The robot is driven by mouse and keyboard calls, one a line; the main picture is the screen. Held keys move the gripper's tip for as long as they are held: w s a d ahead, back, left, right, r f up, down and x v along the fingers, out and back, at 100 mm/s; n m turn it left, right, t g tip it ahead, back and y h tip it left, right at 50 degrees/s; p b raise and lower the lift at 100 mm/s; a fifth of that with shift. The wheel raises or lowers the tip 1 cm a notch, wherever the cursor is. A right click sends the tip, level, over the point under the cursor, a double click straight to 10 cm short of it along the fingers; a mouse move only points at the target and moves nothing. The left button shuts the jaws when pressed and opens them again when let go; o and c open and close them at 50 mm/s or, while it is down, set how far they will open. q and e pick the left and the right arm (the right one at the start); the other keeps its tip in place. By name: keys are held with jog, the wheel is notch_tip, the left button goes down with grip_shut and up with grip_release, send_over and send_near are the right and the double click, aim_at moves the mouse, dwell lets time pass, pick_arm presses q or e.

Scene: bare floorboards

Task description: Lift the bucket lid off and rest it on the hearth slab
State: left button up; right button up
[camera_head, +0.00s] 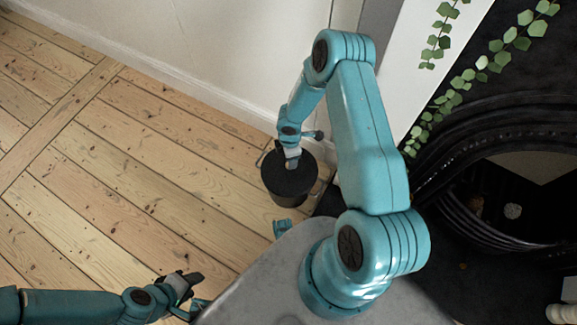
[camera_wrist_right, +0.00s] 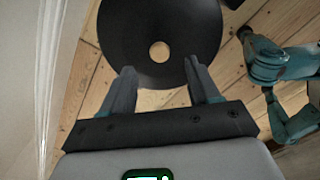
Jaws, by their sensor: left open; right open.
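A dark bucket (camera_head: 287,199) stands upright on the floorboards beside the wall, with its round black lid (camera_head: 275,179) on top. In the right wrist view the lid (camera_wrist_right: 130,38) is a dark disc with a small pale round spot at its centre, a knob or a hole. My right gripper (camera_head: 292,163) is over the lid; in the wrist view its fingers (camera_wrist_right: 162,76) are apart with nothing between them. Whether they touch the lid is unclear. My left gripper (camera_head: 192,293) is open and empty, low at the left. The dark surface by the fireplace (camera_head: 490,285) appears to be the hearth slab.
A black arched fireplace (camera_head: 455,205) stands at the right, with trailing green leaves (camera_head: 480,72) above it. A white wall (camera_head: 230,50) runs behind the bucket. The floorboards (camera_head: 130,170) at the left are clear.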

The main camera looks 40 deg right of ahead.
notch_tip(320, 180, down, 6)
jog(key=shift+r+b, duration=0.2)
jog(key=shift+b, duration=0.8)
jog(key=shift+r, duration=0.1)
grip_shut()
